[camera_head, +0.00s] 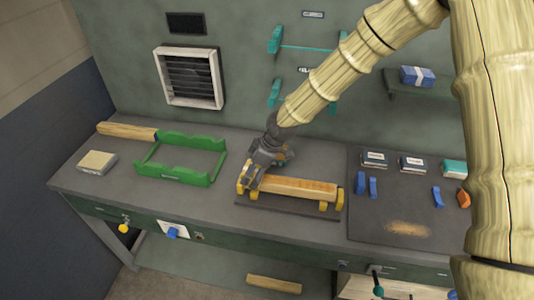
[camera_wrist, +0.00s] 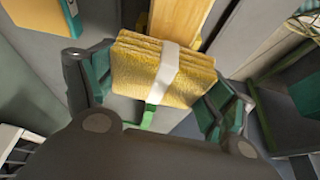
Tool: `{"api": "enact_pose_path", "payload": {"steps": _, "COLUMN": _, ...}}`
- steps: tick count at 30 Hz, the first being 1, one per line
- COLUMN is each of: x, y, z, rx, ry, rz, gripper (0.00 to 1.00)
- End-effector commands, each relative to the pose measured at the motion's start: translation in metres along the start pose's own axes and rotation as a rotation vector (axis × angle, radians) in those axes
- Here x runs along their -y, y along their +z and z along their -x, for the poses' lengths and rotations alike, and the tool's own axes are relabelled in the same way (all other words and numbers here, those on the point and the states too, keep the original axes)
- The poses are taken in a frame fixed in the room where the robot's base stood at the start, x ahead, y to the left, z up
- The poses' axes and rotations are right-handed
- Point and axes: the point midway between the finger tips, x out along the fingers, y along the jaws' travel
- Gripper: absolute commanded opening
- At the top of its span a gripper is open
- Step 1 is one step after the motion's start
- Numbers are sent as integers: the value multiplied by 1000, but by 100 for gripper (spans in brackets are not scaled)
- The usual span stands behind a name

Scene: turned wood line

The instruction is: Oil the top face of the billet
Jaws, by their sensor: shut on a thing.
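The billet (camera_head: 298,188), a long light-wood bar, lies level on yellow supports on a dark board on the bench. My gripper (camera_head: 257,172) is at the billet's left end, pointing down. In the wrist view my gripper (camera_wrist: 160,88) is shut on a folded yellow-brown pad (camera_wrist: 135,75) with a white band around it. The billet (camera_wrist: 180,22) shows just beyond the pad in that view. I cannot tell whether the pad touches the top face. The billet's left end is partly hidden by my gripper in the head view.
A green cradle (camera_head: 178,180) and a pale wood bar (camera_head: 125,131) lie left, near a small block (camera_head: 97,162). A dark mat (camera_head: 375,235) at right holds blue and orange pieces and small boxes. Another bar (camera_head: 273,285) lies below the bench.

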Motion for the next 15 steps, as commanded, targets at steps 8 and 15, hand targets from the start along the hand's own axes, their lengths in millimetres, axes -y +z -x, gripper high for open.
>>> {"api": "enact_pose_path", "payload": {"steps": 8, "x": -6, "y": 21, "z": 11, "rx": 2, "ry": -3, "rz": 0, "gripper": 57}}
{"api": "enact_pose_path", "payload": {"steps": 15, "x": -8, "y": 17, "z": 39, "rx": 0, "ry": 0, "rz": 1, "gripper": 57}}
